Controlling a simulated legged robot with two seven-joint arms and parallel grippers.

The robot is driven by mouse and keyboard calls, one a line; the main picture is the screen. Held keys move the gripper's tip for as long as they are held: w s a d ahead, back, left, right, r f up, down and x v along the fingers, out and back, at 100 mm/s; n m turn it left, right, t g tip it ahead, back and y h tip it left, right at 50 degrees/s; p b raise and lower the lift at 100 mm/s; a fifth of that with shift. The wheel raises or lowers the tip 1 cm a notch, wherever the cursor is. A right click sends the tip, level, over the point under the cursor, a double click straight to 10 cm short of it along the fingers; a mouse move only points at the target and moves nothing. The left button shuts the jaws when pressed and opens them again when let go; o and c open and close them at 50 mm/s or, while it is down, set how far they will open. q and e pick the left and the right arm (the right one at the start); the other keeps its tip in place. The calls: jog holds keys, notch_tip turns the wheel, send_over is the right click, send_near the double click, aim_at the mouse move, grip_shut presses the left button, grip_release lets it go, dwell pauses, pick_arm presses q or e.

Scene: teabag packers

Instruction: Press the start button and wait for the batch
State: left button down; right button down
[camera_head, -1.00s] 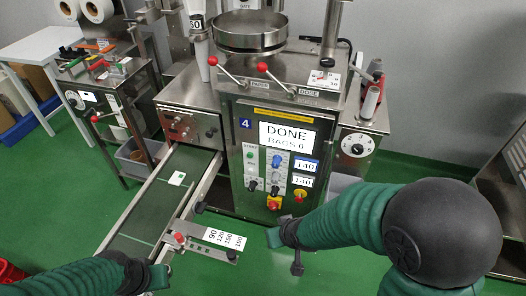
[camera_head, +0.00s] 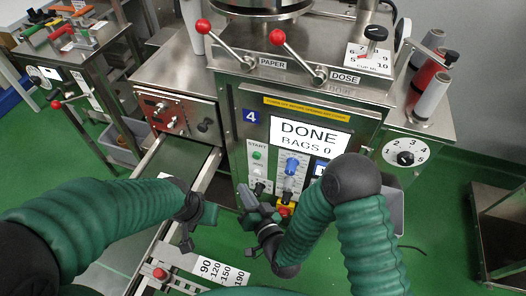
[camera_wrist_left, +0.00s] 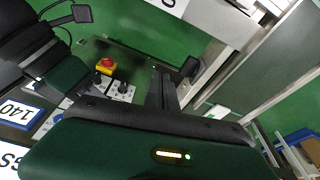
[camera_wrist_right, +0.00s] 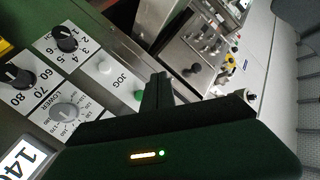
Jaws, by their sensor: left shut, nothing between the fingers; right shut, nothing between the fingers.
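The green start button (camera_head: 257,155) is at the top left of the front control panel of machine 4, under the label START. The screen (camera_head: 309,136) above it reads DONE, BAGS 0. My right gripper (camera_head: 243,194) is shut and empty, in front of the panel's lower left, below the button. In the right wrist view its closed fingers (camera_wrist_right: 157,88) overlap the area beside the green button (camera_wrist_right: 140,95); I cannot tell whether they touch. My left gripper (camera_head: 190,226) is shut and empty over the conveyor, left of the panel; its fingers show in the left wrist view (camera_wrist_left: 163,88).
The white JOG button (camera_wrist_right: 104,67) and several knobs sit close to the start button. A red and yellow stop button (camera_wrist_left: 106,65) is lower on the panel. Red-tipped PAPER (camera_head: 204,26) and DOSE levers (camera_head: 277,37) project above. The ruler plate (camera_head: 215,269) lies by the conveyor.

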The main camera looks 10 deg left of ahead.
aim_at(257, 155)
jog(key=w+d, duration=0.1)
jog(key=w, duration=0.7)
jog(key=shift+w+d, duration=0.25)
jog(key=shift+w, duration=0.1)
dwell(1.9)
jog(key=shift+w+d, duration=0.15)
jog(key=shift+w, duration=0.2)
